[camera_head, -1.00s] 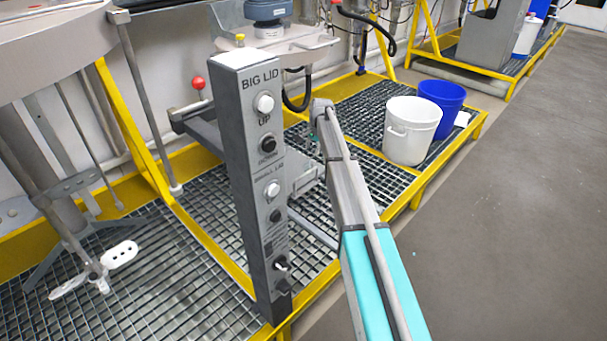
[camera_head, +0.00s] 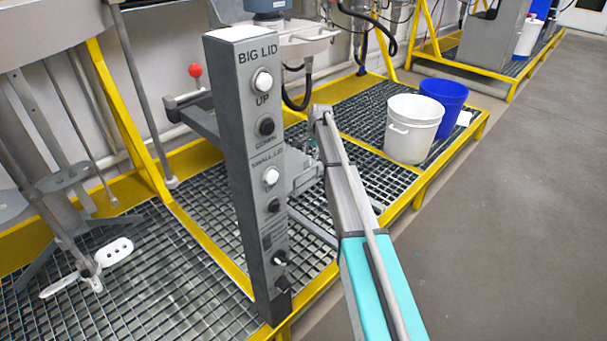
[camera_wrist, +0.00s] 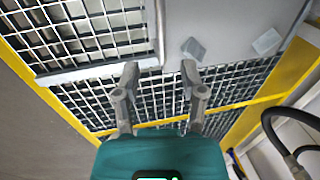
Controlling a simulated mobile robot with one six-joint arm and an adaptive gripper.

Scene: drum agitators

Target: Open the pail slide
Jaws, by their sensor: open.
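The likely pail slide shows in the wrist view as a flat grey plate (camera_wrist: 225,25) with two small grey blocks on it. In the head view, grey slide parts (camera_head: 305,178) show behind the control post, partly hidden by the post and my arm. My gripper (camera_wrist: 160,73) is open, its two fingers apart and empty. In the wrist view the fingertips appear just short of the plate's near edge, over the grating; I cannot tell whether they touch anything.
A grey control post (camera_head: 250,170) with several buttons stands left of my arm. A red knob (camera_head: 195,70) is behind it. A white pail (camera_head: 412,128) and a blue pail (camera_head: 443,104) stand on the grating at right. A black hose (camera_wrist: 290,140) curves at the wrist view's right.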

